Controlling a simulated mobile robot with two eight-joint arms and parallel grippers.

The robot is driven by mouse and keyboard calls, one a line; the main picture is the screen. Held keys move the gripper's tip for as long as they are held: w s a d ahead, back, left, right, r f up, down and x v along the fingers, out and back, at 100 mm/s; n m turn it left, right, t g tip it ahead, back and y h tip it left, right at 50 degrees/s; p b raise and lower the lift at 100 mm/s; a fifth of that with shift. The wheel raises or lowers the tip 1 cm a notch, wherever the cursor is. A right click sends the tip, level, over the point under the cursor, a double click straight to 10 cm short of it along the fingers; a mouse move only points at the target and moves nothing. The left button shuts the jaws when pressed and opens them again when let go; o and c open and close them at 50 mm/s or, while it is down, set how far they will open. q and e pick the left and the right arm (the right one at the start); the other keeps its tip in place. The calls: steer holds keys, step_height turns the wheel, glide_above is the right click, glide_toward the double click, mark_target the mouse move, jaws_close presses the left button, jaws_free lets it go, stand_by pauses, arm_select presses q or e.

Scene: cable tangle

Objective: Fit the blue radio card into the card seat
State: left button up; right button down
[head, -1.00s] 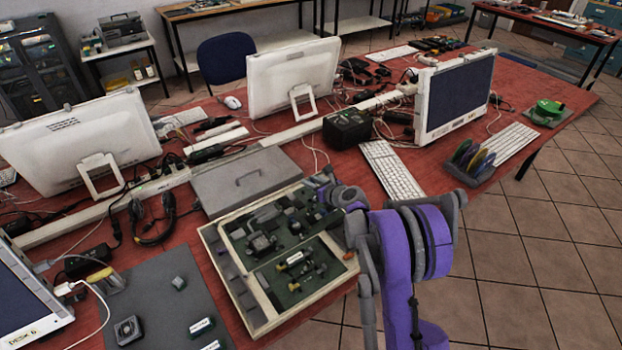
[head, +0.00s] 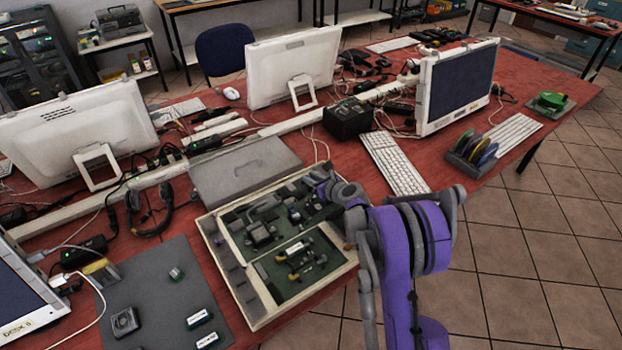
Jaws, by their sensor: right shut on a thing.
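My right arm reaches in from the right over an open tray (head: 233,285) with a pale rim. The tray holds dark green circuit boards (head: 270,268) with several grey and black parts. My right gripper (head: 318,190) is small and partly hidden by its own wrist, low over the tray's far right part. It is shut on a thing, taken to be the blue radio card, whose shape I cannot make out. I cannot pick out the card seat among the board parts. My left gripper is not in view.
A grey lidded case (head: 243,172) lies just behind the tray. A grey mat (head: 165,300) with small modules lies to its left. A white keyboard (head: 396,163) and a black box (head: 348,118) stand beyond on the red table. Monitors and cables fill the back.

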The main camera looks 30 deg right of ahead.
steer(key=shift+f+b, duration=0.3)
steer(key=shift+f, duration=0.05)
stand_by(0.5)
